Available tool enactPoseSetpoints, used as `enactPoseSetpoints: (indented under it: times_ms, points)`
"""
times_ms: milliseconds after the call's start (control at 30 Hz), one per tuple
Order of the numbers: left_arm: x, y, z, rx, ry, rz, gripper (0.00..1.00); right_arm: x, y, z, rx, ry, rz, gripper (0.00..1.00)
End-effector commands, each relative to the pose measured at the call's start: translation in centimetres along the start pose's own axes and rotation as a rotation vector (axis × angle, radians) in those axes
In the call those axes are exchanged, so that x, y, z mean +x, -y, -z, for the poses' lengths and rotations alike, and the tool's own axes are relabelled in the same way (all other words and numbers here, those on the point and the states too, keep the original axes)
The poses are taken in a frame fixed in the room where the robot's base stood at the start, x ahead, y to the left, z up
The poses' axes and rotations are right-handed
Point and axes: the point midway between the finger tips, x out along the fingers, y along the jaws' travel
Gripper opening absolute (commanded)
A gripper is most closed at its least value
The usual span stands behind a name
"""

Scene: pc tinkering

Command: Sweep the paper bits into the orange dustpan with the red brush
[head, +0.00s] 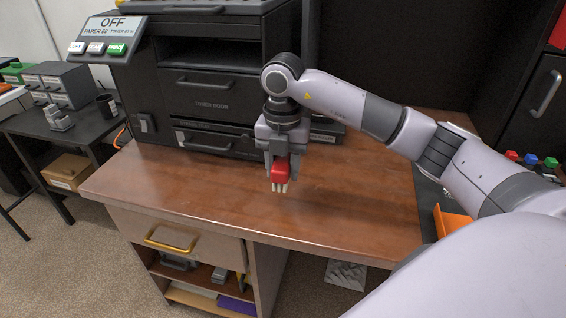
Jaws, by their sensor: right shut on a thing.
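My right gripper (281,164) reaches in from the right, points down and is shut on the red brush (281,171). The brush's pale bristles face down, close to the brown desk top (210,195); I cannot tell whether they touch it. An orange thing, likely the dustpan (453,222), shows at the right beyond the desk's right edge, partly hidden by my right arm. I cannot make out any paper bits on the desk. My left gripper is not in view.
A black printer (208,107) with an OFF panel (110,30) stands at the desk's back left. A drawer with a brass handle (171,239) is in the desk front. The desk top left of the brush is clear. A dark side table (85,120) stands at left.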

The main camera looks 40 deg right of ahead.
Motion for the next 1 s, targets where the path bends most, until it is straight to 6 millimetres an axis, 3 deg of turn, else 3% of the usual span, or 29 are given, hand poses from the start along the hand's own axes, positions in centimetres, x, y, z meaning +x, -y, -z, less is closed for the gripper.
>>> enactPoseSetpoints:
  times_ms: [300,333,400,1000]
  points:
    - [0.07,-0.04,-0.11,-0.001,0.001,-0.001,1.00,0.16,0.01,-0.02,0.000,0.000,0.000,0.16]
    - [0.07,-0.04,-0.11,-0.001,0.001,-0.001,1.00,0.16,0.01,-0.02,0.000,0.000,0.000,0.47]
    - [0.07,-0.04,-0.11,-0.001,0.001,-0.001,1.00,0.16,0.01,-0.02,0.000,0.000,0.000,0.70]
    - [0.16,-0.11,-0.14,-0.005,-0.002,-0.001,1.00,0.32,0.00,0.00,0.000,0.000,0.000,0.70]
